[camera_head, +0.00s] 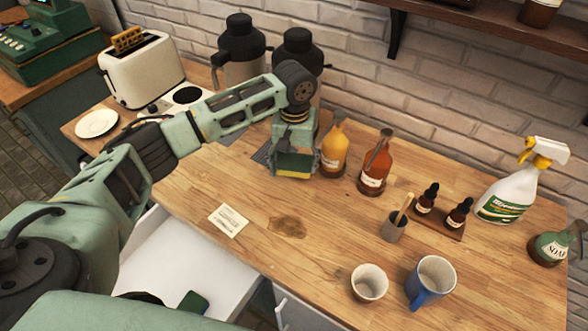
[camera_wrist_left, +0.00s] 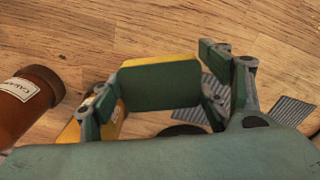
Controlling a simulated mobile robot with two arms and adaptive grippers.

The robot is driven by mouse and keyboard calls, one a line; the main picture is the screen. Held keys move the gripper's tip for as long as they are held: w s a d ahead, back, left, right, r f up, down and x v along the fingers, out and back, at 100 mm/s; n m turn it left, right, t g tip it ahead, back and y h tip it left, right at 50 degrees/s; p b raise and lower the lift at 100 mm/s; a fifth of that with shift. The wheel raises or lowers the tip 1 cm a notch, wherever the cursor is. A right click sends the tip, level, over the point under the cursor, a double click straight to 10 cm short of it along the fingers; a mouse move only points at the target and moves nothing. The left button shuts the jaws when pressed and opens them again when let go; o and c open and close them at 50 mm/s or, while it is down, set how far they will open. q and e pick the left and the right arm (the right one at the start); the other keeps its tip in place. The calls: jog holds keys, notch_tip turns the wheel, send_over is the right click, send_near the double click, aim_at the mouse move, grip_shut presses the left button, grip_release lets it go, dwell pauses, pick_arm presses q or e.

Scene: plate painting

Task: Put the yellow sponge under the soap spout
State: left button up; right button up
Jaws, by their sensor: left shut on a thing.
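The sponge (camera_head: 292,164), yellow with a green side, is in my left gripper (camera_head: 293,173) near the back middle of the counter. In the left wrist view the sponge (camera_wrist_left: 158,86) sits between the two fingers of the left gripper (camera_wrist_left: 160,92), green face toward the camera and a yellow edge on top. I cannot tell how high it is above the wood. The soap bottle (camera_head: 551,248), round, green and labelled SOAP, stands at the far right edge of the counter. My right gripper is not in view.
A yellow bottle (camera_head: 334,150) and an amber bottle (camera_head: 375,165) stand just right of the left gripper. A spray bottle (camera_head: 507,196), small dropper bottles (camera_head: 427,198), a grey cup (camera_head: 394,228), a white cup (camera_head: 369,283) and a blue mug (camera_head: 431,281) occupy the right side.

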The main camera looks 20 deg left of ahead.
aim_at(294, 172)
pick_arm(q)
jog(key=shift+f+p, duration=0.3)
jog(key=shift+f, duration=1.6)
jog(key=o, duration=0.7)
